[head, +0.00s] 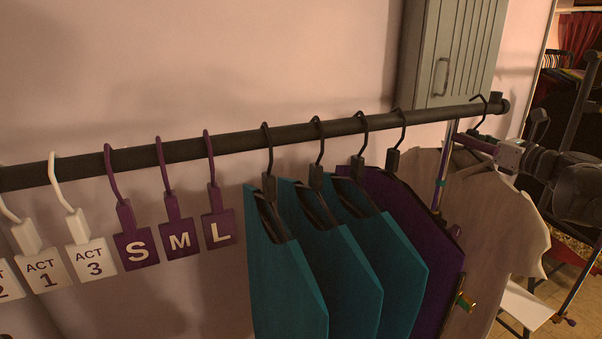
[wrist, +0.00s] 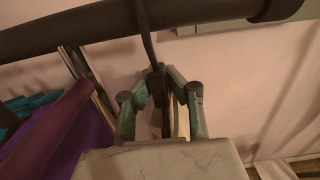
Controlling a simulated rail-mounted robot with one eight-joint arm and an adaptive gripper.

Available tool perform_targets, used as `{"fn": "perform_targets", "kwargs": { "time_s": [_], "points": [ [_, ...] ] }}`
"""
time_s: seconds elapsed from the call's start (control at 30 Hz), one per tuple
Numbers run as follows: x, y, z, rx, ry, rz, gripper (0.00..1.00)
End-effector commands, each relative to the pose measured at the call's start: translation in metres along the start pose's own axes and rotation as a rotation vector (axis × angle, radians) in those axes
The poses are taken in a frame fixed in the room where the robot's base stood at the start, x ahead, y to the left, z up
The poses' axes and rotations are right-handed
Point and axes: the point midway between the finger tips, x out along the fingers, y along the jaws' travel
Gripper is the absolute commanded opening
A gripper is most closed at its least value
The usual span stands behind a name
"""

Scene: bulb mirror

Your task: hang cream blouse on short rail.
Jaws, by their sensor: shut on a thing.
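The cream blouse (head: 500,225) hangs on a dark hanger at the right end of the dark rail (head: 300,132) in the head view. Its hook (head: 479,104) is at the rail, near the end cap; it looks to be over the bar. My gripper (head: 495,147) is just below the rail and is shut on the hanger's neck. In the wrist view my gripper (wrist: 160,100) has its green fingers closed around the neck, and the hook's stem (wrist: 147,40) crosses in front of the rail (wrist: 80,32). Whether the rail bears the hanger's weight cannot be told.
Several teal garments (head: 335,260) and a purple garment (head: 430,230) hang just left of the blouse. Purple size tags (head: 180,237) and white act tags (head: 90,258) hang further left. A grey cabinet (head: 455,50) is on the wall above the rail's right end.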

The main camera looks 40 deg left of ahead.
Motion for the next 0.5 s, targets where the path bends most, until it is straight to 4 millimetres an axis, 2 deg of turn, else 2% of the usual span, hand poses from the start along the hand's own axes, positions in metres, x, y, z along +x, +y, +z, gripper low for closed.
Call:
{"fn": "perform_targets", "kwargs": {
  "time_s": [0.17,0.4,0.43,0.5],
  "points": [
    [0.0001,0.0000,-0.0078,0.000,0.000,0.000,0.00],
    [0.0001,0.0000,-0.0081,0.000,0.000,0.000,0.00],
    [0.0000,0.0000,-0.0081,0.000,0.000,0.000,0.11],
    [0.0001,0.0000,-0.0081,0.000,0.000,0.000,0.21]
  ]
}}
